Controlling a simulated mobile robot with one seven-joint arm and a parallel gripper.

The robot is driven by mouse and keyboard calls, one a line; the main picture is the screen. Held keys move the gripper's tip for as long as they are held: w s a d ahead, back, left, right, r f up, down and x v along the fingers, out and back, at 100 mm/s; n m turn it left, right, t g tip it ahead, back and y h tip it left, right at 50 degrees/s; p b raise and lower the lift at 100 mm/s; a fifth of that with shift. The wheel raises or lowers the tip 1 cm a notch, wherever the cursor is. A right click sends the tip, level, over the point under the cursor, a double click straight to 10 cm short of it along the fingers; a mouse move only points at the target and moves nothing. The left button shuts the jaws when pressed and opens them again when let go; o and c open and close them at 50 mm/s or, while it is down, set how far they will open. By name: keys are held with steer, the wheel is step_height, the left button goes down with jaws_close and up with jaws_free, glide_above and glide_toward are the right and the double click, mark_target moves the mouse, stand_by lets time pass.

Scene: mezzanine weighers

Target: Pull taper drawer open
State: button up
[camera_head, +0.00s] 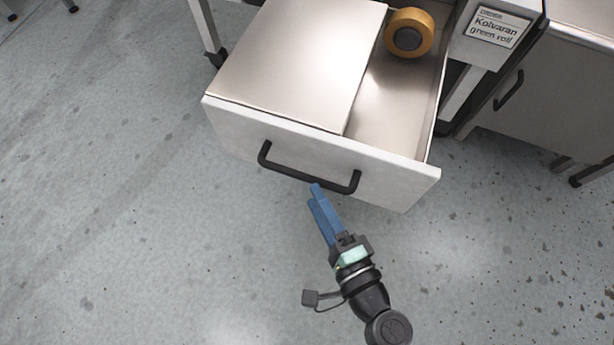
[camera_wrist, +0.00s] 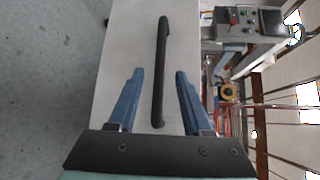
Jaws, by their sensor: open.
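The drawer (camera_head: 390,176) stands pulled out from its unit in the head view, with a white front and a metal interior. Its black bar handle (camera_head: 305,177) runs across the front. In the wrist view the drawer front (camera_wrist: 125,50) is pale and the handle (camera_wrist: 160,75) stands lengthwise between my fingers. My gripper (camera_head: 316,194) has blue fingers and is just in front of the handle's right part. In the wrist view my gripper (camera_wrist: 159,73) is open, one finger on each side of the handle, with gaps on both sides.
A yellow-orange roll (camera_head: 425,22) lies in the drawer's right part, beside a flat metal panel (camera_head: 300,60) covering the left part. A label plate (camera_head: 497,28) reads "Kolvaran green roll". A cabinet (camera_head: 560,90) stands at right. The floor (camera_head: 120,200) in front is clear.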

steer(key=f+v, duration=0.1)
steer(key=v, duration=0.5)
steer(key=shift+s+r+p, duration=0.2)
steer(key=shift+r+p, duration=0.2)
steer(key=shift+r, duration=0.1)
